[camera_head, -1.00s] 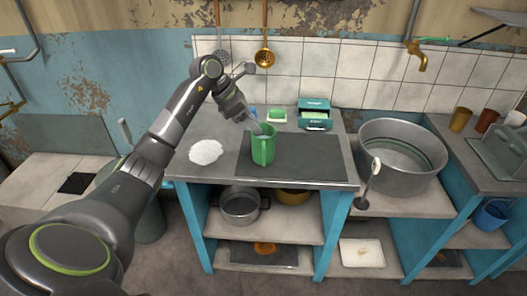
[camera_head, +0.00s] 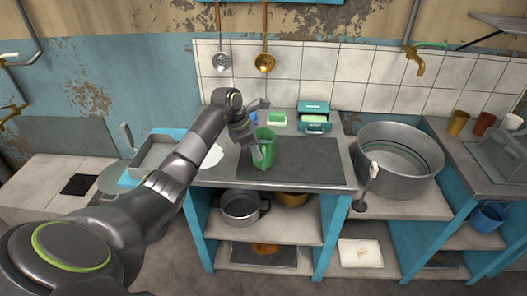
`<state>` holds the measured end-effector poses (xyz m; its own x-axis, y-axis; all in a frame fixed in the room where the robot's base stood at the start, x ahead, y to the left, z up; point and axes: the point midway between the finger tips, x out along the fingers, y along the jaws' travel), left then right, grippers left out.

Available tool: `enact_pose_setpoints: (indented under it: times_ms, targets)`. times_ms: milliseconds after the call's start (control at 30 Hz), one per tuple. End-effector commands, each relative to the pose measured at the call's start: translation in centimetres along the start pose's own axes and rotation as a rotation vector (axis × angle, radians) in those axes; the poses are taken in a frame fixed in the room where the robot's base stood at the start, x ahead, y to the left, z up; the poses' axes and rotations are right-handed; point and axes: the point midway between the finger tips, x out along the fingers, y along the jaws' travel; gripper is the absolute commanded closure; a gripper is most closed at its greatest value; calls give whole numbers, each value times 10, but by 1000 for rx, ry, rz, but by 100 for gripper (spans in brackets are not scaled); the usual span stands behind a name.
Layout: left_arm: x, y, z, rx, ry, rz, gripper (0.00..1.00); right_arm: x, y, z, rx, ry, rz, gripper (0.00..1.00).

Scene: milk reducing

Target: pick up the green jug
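The green jug (camera_head: 267,150) stands upright on the dark mat on the worktop. My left gripper (camera_head: 257,153) is at the jug's left side, low by its wall, and its visible finger overlaps the jug in the camera_head view. I cannot tell whether it touches the jug. The other finger does not show clearly, so its opening cannot be judged. Part of the jug's left side is hidden by the gripper. My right gripper is not in view.
The dark mat (camera_head: 315,175) is clear right of the jug. White powder (camera_head: 212,157) lies left. Behind are a green-topped block (camera_head: 277,118) and teal boxes (camera_head: 314,122). A large metal basin (camera_head: 400,180) stands right. A grey metal tray (camera_head: 152,155) is at the left.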

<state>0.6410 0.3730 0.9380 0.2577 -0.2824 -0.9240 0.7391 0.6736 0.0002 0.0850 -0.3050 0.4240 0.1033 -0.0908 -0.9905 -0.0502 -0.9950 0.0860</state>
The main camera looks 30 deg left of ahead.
Motion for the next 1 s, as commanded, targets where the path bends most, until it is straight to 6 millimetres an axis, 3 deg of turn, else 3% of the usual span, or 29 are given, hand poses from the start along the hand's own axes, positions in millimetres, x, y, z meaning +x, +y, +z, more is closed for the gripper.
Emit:
enact_pose_setpoints:
  times_ms: [267,400,733,1000]
  targets:
    - [29,-4,2,-3,2,-5,64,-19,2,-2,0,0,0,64]
    - [47,-3,1,-2,0,-2,64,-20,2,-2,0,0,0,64]
    - [54,-3,0,0,0,0,64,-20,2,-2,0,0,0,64]
    - [53,-3,0,0,0,0,99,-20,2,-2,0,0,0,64]
